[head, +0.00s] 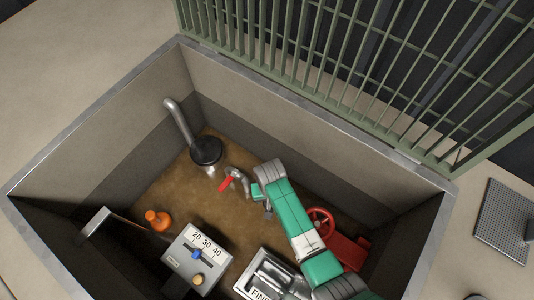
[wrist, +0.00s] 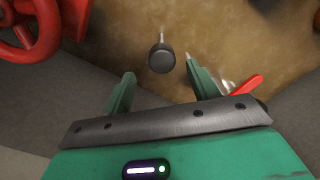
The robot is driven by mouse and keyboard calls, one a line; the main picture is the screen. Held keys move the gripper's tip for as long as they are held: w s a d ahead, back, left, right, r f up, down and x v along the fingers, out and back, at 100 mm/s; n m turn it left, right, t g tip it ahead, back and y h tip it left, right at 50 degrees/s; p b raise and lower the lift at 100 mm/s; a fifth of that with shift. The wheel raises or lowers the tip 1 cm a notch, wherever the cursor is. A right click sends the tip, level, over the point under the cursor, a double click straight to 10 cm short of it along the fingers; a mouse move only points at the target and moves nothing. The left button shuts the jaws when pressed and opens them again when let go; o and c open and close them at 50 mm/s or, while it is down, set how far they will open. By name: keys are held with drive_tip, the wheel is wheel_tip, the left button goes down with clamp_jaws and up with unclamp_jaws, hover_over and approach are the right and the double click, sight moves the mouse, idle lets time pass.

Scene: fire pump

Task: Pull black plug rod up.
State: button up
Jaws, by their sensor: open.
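The black plug rod shows in the wrist view as a dark round knob (wrist: 161,58) on a thin pale stem. It lies just beyond and between my fingertips, with a gap on each side. My gripper (wrist: 160,78) is open and empty, its two green fingers spread. In the head view my gripper (head: 261,197) is low inside the pit, at the end of my green arm. The rod is not clearly visible there, near or behind my gripper.
A red-handled valve (head: 226,184) is close left of my gripper; its handle shows in the wrist view (wrist: 248,86). A red wheel (head: 321,222) is to the right. A dial box (head: 197,258), an orange knob (head: 158,220) and a bent pipe (head: 181,122) stand in the walled pit.

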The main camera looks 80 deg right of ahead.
wheel_tip(320, 180, down, 6)
drive_tip(key=b, duration=0.2)
drive_tip(key=shift+w+r+b, duration=0.1)
drive_tip(key=shift+b, duration=0.25)
